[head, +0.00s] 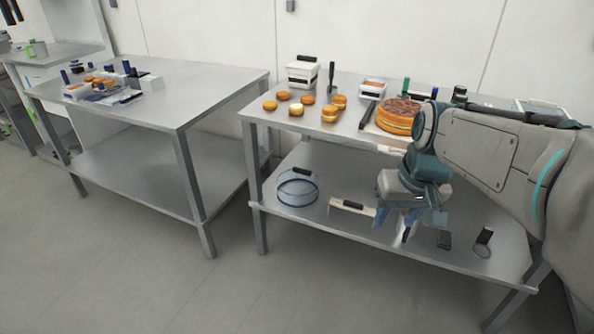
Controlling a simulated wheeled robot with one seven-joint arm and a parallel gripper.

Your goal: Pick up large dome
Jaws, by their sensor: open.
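A clear, round dome with a dark rim and a dark top handle (298,190) sits on the lower shelf of the right table, near its left end. It looks like the large dome. My gripper (410,220) points down in front of the right table, at about the height of the lower shelf in the picture. It is open, and I see nothing between its fingers. It is well to the right of the dome and apart from it. My arm comes in from the right and hides part of the table top and shelf.
A pale, flat-topped item with a dark handle (352,207) lies between dome and gripper. A small round tool (483,241) lies at the shelf's right. The table top (290,125) bears a cake (397,115), several buns and a white box (303,72). Floor in front is clear.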

